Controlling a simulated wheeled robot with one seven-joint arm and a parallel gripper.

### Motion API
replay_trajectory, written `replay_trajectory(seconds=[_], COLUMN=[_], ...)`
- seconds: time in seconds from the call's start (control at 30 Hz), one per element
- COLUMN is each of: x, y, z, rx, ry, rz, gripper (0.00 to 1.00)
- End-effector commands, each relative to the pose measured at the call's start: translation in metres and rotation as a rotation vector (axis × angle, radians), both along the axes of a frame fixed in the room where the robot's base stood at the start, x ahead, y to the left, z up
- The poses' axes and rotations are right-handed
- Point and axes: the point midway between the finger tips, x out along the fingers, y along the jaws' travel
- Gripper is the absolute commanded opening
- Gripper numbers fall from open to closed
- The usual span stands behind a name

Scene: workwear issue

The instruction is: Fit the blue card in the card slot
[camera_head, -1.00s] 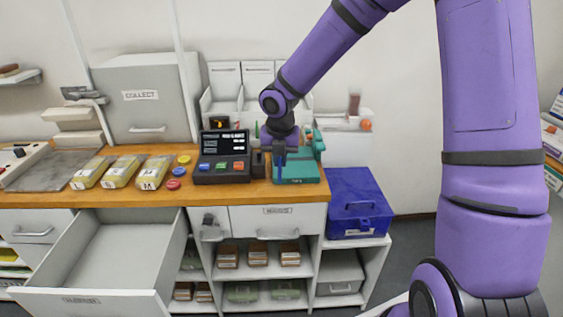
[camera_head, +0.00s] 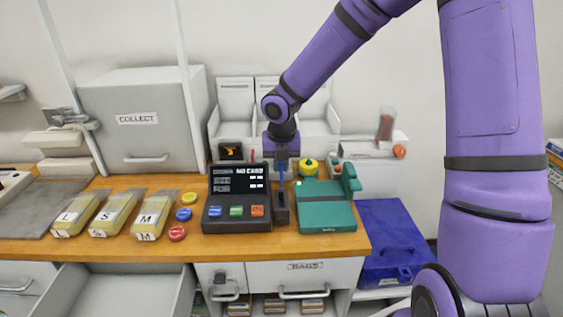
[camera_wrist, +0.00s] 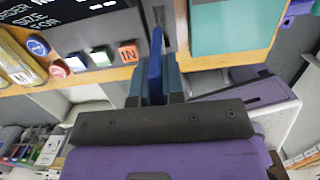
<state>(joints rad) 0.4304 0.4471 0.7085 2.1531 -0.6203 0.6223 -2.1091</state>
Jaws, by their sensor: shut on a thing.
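The blue card (camera_head: 282,179) is held upright in my gripper (camera_head: 281,164), its lower end pointing down. It also shows in the wrist view (camera_wrist: 155,58), between the two fingers. The card slot is a small dark block (camera_head: 281,210) on the counter, between the black terminal (camera_head: 237,212) and the teal device (camera_head: 326,213). My gripper is above this block, with the card in line with it. I cannot tell whether the card's tip is inside the slot. The terminal's screen reads "NO CARD".
Red, blue and yellow discs (camera_head: 189,198) and several bagged packs (camera_head: 115,215) lie left on the wooden counter. A yellow-topped round object (camera_head: 308,167) stands behind the teal device. A blue box (camera_head: 392,240) is at the right. A drawer (camera_head: 120,295) stands open below.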

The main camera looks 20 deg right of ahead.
Motion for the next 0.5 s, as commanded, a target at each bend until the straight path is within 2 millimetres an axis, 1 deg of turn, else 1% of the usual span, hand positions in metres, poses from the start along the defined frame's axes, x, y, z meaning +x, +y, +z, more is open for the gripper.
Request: replay_trajectory(seconds=[0.2, 0.5], x=[0.0, 0.0], y=[0.0, 0.0], z=[-0.019, -0.041], rx=[0.001, -0.001], ry=[0.002, 0.001], rz=[0.001, 0.001], gripper=[0.0, 0.0])
